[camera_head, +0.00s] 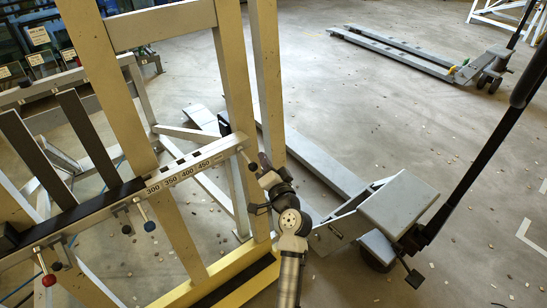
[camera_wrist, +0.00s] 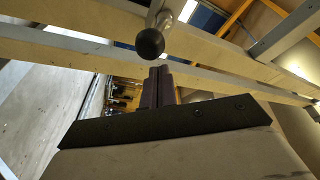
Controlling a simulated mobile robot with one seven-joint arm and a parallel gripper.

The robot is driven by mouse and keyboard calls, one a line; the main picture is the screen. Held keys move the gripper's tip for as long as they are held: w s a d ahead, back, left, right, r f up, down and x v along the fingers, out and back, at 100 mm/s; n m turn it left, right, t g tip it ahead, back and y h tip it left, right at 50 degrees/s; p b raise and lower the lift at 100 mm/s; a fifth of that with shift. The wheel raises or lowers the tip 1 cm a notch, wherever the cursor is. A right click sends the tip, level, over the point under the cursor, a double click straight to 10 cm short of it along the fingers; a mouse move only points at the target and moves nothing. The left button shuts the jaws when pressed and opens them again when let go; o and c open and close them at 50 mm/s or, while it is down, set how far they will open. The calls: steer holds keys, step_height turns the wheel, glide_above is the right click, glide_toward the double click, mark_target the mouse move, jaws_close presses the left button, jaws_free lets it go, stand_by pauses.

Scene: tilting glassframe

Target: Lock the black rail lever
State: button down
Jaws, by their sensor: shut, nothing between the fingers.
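The black rail lever shows in the wrist view as a round black knob (camera_wrist: 150,43) on a short metal stem, just beyond the fingertips. In the head view the lever (camera_head: 251,165) hangs at the right end of the scaled rail, its knob close to my gripper. My gripper (camera_head: 263,159) is beside this rail end, right of the lever. In the wrist view my gripper (camera_wrist: 160,72) has its fingers together, with nothing seen between them. Whether the fingers touch the knob cannot be told.
The scaled rail (camera_head: 190,166) crosses the upright beams of the yellowish frame. Levers with blue (camera_head: 150,226) and red (camera_head: 49,280) knobs hang further left. A pallet truck (camera_head: 400,204) stands close on the right. Open floor with scattered bits lies behind it.

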steer(key=shift+s+a+f, duration=0.3)
steer(key=shift+a+f, duration=0.05)
steer(key=shift+a, duration=0.05)
steer(key=shift+f+b, duration=0.15)
steer(key=shift+b, duration=0.15)
